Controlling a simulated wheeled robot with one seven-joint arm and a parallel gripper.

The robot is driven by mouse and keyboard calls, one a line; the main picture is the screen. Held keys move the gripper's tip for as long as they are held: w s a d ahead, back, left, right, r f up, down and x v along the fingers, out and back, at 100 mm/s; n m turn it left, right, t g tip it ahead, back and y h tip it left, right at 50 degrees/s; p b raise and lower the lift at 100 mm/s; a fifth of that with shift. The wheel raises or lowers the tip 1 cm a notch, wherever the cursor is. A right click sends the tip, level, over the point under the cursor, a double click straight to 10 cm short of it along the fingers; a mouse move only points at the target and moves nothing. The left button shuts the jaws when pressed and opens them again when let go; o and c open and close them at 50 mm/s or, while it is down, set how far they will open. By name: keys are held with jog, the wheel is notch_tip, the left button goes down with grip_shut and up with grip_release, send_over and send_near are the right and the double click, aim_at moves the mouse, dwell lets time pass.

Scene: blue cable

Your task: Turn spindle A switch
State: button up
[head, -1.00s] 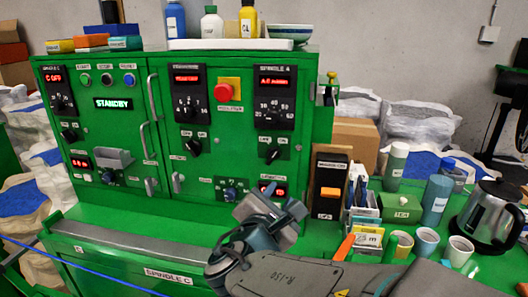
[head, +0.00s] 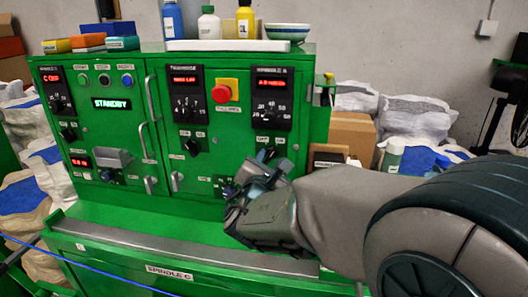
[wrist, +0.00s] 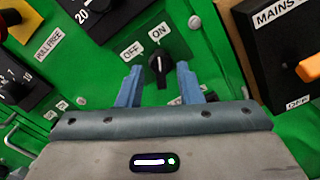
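The spindle A switch (wrist: 159,70) is a small black rotary knob on the green panel, with OFF and ON labels above it in the wrist view. Which label it points to is not clear. My gripper (head: 266,160) is at the right part of the panel, below the spindle A dial (head: 271,98), and mostly hides the switch in the head view. In the wrist view my gripper (wrist: 159,72) is open, with one blue-grey finger on either side of the knob. I cannot tell whether the fingers touch it.
A black mains box (wrist: 270,50) with an orange switch stands to the right in the wrist view. A red emergency button (head: 222,93) and another black knob (head: 192,146) are left of my gripper. Bottles stand on the cabinet (head: 330,70). My arm covers the right-hand bench.

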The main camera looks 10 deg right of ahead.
aim_at(270, 155)
jog(key=shift+x, duration=1.35)
grip_shut()
jog(key=n, duration=0.2)
jog(key=n+b, duration=0.1)
jog(key=n, duration=0.3)
jog(key=shift+a, duration=0.25)
jog(key=n, duration=0.5)
jog(key=shift+w+a+n, duration=0.15)
jog(key=shift+a+n, duration=0.05)
jog(key=shift+n, duration=0.4)
